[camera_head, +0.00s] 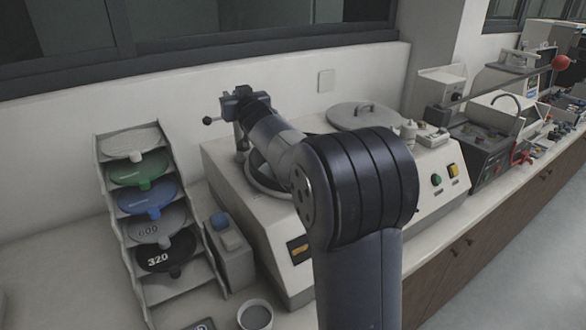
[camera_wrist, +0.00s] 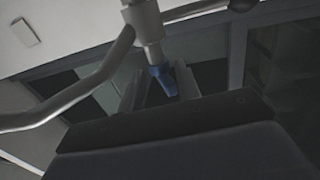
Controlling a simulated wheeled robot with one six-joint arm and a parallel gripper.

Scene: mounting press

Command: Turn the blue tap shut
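The blue tap handle (camera_wrist: 164,78) shows in the wrist view, at the end of a metal fitting on a curved pale pipe (camera_wrist: 95,80). My gripper (camera_wrist: 160,90) has its two grey fingers on either side of the blue handle. They look apart, with gaps beside the handle; I cannot tell whether either one touches it. In the head view my gripper (camera_head: 240,98) is above the back left of the white polishing machine (camera_head: 222,165), by an upright post with a black ball-ended lever (camera_head: 208,121). The blue handle is not distinguishable in that view, and my arm hides part of the machine.
A rack (camera_head: 112,215) of coloured discs stands left of the machine. A round lid (camera_head: 360,115) lies at the back of the machine. The wall and window are close behind my gripper.

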